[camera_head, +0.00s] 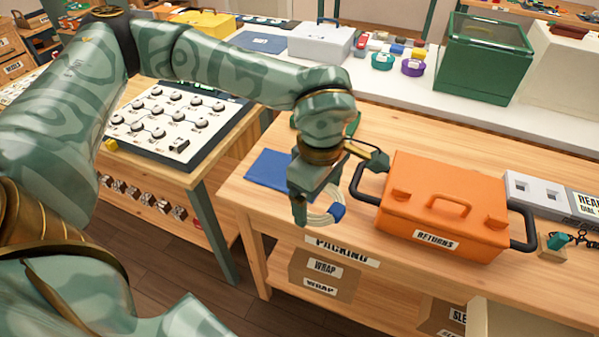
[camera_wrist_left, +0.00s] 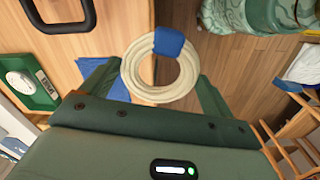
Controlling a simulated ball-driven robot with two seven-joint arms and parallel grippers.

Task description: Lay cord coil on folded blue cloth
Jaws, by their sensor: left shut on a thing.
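The cord coil (camera_head: 322,219) is a cream ring with a blue wrap. My left gripper (camera_head: 322,195) is shut on it and holds it near the front edge of the wooden table. In the left wrist view the coil (camera_wrist_left: 133,80) sits between the two fingers, with its blue wrap on the far side. The folded blue cloth (camera_head: 265,168) lies flat on the table, to the left of and behind the coil, partly hidden by my gripper. In the left wrist view a part of the cloth (camera_wrist_left: 118,90) shows beside the left finger. My right gripper is not in view.
An orange RETURNS case (camera_head: 450,195) with black handles stands close to the right of my left gripper. A green item (camera_wrist_left: 30,88) with a white dial lies beyond the cloth. A panel with knobs (camera_head: 165,120) is on the left bench, across a gap.

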